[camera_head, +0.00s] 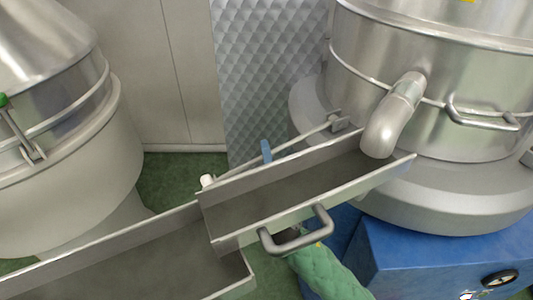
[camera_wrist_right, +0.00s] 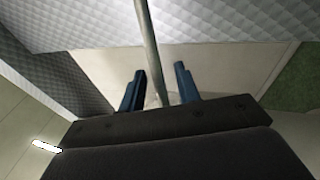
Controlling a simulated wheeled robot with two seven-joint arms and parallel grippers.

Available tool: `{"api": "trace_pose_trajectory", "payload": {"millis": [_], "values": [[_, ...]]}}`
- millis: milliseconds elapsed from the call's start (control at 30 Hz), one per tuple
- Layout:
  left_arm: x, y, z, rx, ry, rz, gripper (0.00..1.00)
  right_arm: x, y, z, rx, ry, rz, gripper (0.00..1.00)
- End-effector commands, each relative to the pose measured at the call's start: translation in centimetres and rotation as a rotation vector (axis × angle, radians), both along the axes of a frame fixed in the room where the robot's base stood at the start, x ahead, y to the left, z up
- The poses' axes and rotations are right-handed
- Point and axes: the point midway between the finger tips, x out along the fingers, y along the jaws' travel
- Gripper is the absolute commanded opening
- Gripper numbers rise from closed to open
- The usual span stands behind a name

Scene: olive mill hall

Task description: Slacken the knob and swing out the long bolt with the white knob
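The long bolt (camera_head: 300,143) is a thin grey rod. It slants from a bracket on the right steel vessel down left behind the chute. Its white knob (camera_head: 207,180) shows at the lower left end, just above the chute's edge. My right gripper is mostly hidden behind the chute; one blue finger (camera_head: 266,150) shows beside the rod. In the right wrist view the rod (camera_wrist_right: 151,50) runs between the two blue fingers of my right gripper (camera_wrist_right: 160,80), with a gap on each side. The white knob is not clearly seen there. My left gripper is not in view.
A sloping steel chute (camera_head: 300,185) with a handle (camera_head: 300,235) lies in front of the bolt. A spout (camera_head: 393,115) ends over its upper end. The left vessel (camera_head: 60,170) has a green knob (camera_head: 3,100). A quilted metal panel (camera_head: 265,70) stands behind.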

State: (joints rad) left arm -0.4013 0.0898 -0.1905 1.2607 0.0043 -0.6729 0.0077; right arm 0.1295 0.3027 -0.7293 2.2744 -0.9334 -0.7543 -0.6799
Motion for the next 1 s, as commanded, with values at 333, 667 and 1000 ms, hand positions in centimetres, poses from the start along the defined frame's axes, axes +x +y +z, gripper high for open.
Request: {"api": "trace_pose_trajectory", "payload": {"millis": [333,667,1000], "values": [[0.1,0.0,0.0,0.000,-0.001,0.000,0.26,0.0,0.0,0.0,0.000,0.000,0.000,0.03],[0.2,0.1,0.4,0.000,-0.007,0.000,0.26,0.0,0.1,0.4,0.012,0.007,0.000,0.00],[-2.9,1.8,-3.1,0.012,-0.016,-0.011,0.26,-0.2,0.3,3.3,0.121,0.062,0.000,0.00]]}}
